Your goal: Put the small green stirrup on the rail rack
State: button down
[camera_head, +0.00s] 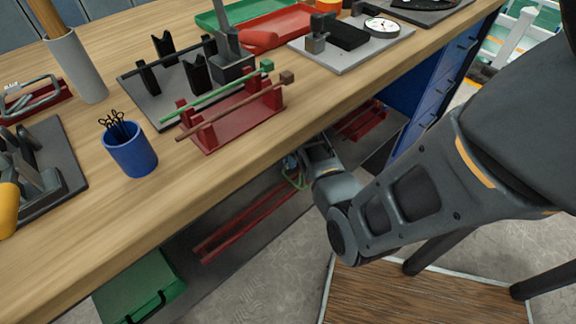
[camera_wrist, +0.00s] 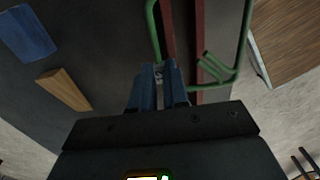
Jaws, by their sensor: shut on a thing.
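The small green stirrup is a thin bent-wire loop with hooked ends. It shows small in the head view (camera_head: 297,182) and large in the wrist view (camera_wrist: 246,32). My gripper (camera_head: 291,162), with blue fingers in the wrist view (camera_wrist: 158,72), is shut on one side of the stirrup. The rail rack has two long red rails (camera_head: 245,222) low under the bench; red rails also show in the wrist view (camera_wrist: 198,35), seen through the loop. My arm hides the middle of the rack in the head view. I cannot tell whether the stirrup touches the rails.
The wooden bench top (camera_head: 65,240) overhangs the low shelf area. A green case (camera_head: 140,285) lies at the lower left. A wooden block (camera_wrist: 64,89) and a blue block (camera_wrist: 26,34) lie left of the rails. A red stand (camera_head: 230,125) with bars is on the bench.

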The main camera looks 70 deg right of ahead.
jog(key=shift+w+d+f+b, duration=0.15)
jog(key=shift+f+b, duration=0.1)
jog(key=shift+f, duration=0.6)
jog(key=shift+w+d+f+b, duration=0.15)
jog(key=shift+f+b, duration=0.1)
jog(key=shift+f, duration=0.6)
jog(key=shift+a+f, duration=0.1)
jog(key=c, duration=1.1)
grip_release()
